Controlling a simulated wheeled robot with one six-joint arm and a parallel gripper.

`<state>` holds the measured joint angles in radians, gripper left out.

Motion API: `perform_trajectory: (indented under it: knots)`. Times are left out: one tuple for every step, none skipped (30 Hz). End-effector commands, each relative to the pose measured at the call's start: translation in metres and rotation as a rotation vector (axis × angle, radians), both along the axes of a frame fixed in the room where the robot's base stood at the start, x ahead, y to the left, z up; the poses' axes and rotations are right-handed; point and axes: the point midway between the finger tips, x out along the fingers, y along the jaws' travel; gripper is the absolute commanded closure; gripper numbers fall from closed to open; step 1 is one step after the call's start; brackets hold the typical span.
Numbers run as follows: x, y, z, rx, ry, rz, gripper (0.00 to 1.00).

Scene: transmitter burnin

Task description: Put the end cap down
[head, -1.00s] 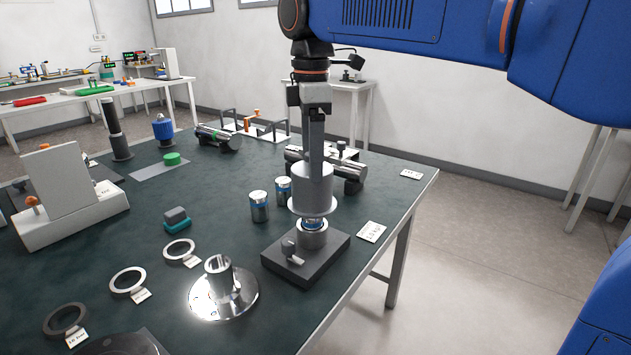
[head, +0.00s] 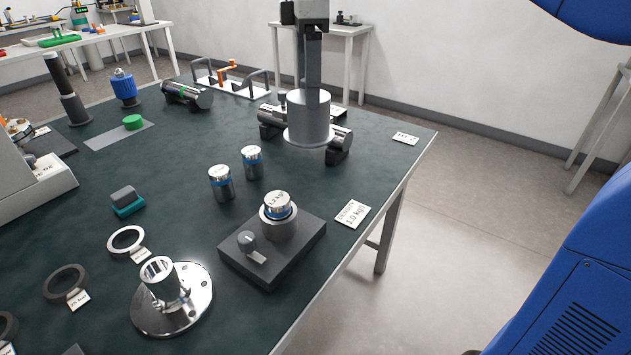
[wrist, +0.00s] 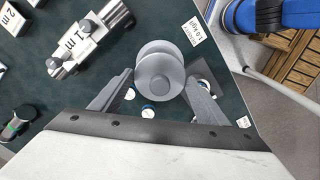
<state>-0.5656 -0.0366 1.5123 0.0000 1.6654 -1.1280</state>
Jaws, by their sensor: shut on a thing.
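The end cap (head: 308,122), a plain grey cylinder with a wider round flange at its lower end, hangs upright from my gripper (head: 313,88). The gripper is shut on it. In the head view the cap is in the air and overlaps the dark cylinder assembly behind it. In the wrist view the cap (wrist: 160,72) sits between the finger ends (wrist: 160,88) and hides part of the table below.
A dark block (head: 295,250) holds a grey socket with a blue-banded metal weight (head: 277,204). Two similar weights (head: 220,183) stand behind it. A shiny flanged hub (head: 172,310) and several rings (head: 126,240) are nearer left.

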Motion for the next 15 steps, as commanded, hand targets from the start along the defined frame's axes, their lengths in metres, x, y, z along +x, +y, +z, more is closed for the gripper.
perform_trajectory:
  knots:
    - [0.001, 0.0, -0.004, -0.001, 0.001, 0.0, 0.74]
    - [0.0, 0.0, -0.009, -0.001, 0.002, 0.0, 0.74]
    - [0.0, 0.0, -0.013, -0.001, 0.003, 0.0, 0.74]
    - [0.0, 0.0, -0.017, -0.001, 0.002, 0.0, 0.74]
    - [0.0, 0.0, -0.021, -0.001, 0.002, 0.0, 0.74]
    - [0.0, 0.0, -0.025, -0.001, 0.002, 0.0, 0.74]
    - [0.0, 0.0, -0.029, -0.001, 0.002, 0.0, 0.74]
    - [0.0, 0.0, -0.032, -0.001, 0.001, 0.0, 0.74]
    - [0.0, 0.0, -0.036, -0.001, 0.001, 0.0, 0.74]
    - [0.0, -0.001, -0.039, -0.001, 0.002, 0.0, 0.74]
    - [0.0, -0.001, -0.042, -0.001, 0.002, 0.0, 0.74]
    - [0.0, -0.001, -0.047, -0.001, 0.002, 0.0, 0.74]
    - [0.0, -0.001, -0.051, -0.001, 0.002, 0.0, 0.74]
    - [0.0, -0.001, -0.055, -0.001, 0.002, 0.0, 0.74]
    - [0.0, -0.001, -0.062, -0.001, 0.003, 0.0, 0.74]
